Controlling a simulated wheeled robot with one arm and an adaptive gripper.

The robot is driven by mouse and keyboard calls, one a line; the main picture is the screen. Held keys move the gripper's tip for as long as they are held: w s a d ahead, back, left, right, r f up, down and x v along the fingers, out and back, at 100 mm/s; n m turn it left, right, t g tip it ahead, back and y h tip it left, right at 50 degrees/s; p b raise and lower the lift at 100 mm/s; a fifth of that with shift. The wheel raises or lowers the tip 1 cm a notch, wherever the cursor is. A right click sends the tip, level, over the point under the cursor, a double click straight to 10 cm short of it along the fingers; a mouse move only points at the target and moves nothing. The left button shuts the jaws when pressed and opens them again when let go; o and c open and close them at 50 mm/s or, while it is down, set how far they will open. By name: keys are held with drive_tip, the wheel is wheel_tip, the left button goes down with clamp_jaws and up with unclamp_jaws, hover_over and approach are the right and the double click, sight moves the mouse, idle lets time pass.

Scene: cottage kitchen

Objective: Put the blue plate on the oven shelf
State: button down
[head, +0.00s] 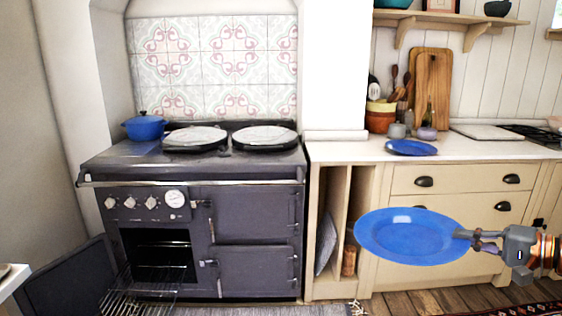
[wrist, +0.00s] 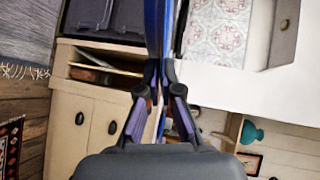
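My gripper (head: 468,237) is shut on the right rim of a blue plate (head: 408,236) and holds it in the air in front of the cream cabinets. In the wrist view, my gripper (wrist: 160,78) pinches the plate (wrist: 153,28), which shows edge-on as a thin blue strip. The dark range's oven (head: 162,252) is open at the lower left. Its wire oven shelf (head: 140,294) juts out at the front and is empty in the visible part. The picture's bottom edge cuts off the shelf's front.
The oven door (head: 68,280) stands open to the left. A second blue plate (head: 412,147) lies on the counter, and a blue pot (head: 145,127) stands on the range. A narrow cabinet slot (head: 325,235) holds trays. The floor before the range carries a grey rug (head: 280,310).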

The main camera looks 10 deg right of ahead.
drive_tip(key=shift+w+a, duration=0.85)
drive_tip(key=w+a+f+m+t+h, duration=0.1)
drive_tip(key=w+a+f+m+h, duration=0.1)
drive_tip(key=w+a, duration=0.6)
drive_tip(key=w+a+f+m+t+h, duration=0.1)
drive_tip(key=w+a+m+h, duration=0.2)
drive_tip(key=w+a, duration=0.5)
drive_tip(key=w+a+f+m+t+h, duration=0.1)
drive_tip(key=w+a+h, duration=0.3)
drive_tip(key=w+a, duration=0.5)
drive_tip(key=w+f+m, duration=0.1)
drive_tip(key=w, duration=0.2)
drive_tip(key=shift+w+f, duration=0.35)
drive_tip(key=shift+a, duration=0.1)
drive_tip(key=shift+f, duration=0.1)
